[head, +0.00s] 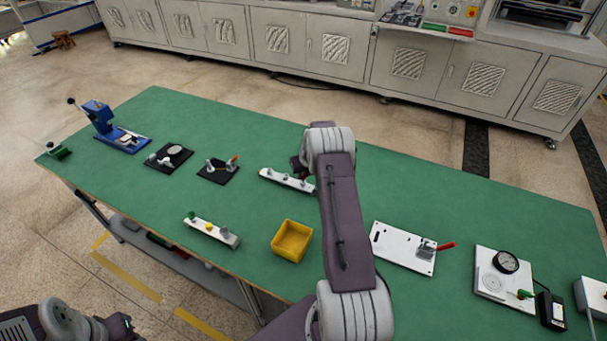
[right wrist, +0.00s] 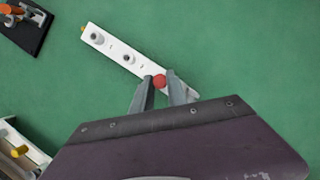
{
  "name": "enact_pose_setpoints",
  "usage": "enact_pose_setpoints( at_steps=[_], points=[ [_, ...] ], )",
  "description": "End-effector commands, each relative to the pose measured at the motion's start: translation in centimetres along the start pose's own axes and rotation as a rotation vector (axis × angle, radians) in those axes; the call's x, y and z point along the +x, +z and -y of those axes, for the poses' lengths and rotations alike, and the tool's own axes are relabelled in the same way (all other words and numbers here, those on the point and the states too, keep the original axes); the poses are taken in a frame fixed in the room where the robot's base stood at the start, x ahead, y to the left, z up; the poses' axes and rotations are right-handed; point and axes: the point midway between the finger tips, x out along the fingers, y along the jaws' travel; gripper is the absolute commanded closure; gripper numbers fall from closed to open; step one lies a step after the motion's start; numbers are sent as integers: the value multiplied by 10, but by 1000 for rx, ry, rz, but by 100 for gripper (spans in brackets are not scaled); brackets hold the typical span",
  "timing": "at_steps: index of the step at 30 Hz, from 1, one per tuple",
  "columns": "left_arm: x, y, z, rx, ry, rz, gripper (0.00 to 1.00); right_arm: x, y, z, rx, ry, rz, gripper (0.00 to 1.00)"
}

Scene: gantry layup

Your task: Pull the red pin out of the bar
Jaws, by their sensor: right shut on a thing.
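The white bar (head: 274,176) lies on the green table near the middle, and its right end is hidden behind my right arm. In the right wrist view the bar (right wrist: 121,56) runs diagonally, with light pegs standing along it. The red pin (right wrist: 159,81) shows as a round red head near the bar's lower right end. My right gripper (right wrist: 161,87) is shut on the red pin, with one grey finger on each side of its head. I cannot tell whether the pin's shaft is still in the bar. My left gripper's fingers are not in view.
A yellow bin (head: 292,241) and another bar with coloured knobs (head: 212,233) stand nearer the front edge. A white plate with a red-handled clamp (head: 403,249) and a gauge plate (head: 504,282) lie to the right. Small fixtures and a blue press (head: 100,117) stand left.

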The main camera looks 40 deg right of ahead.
Motion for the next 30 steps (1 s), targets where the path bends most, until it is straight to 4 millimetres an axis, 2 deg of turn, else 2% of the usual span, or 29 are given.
enact_pose_setpoints(
  at_steps=[16, 30],
  points=[
    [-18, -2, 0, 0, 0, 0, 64, -17, 7, 0, 0, 0, 0, 100],
    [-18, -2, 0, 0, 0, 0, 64, -17, 7, 0, 0, 0, 0, 100]
  ],
)
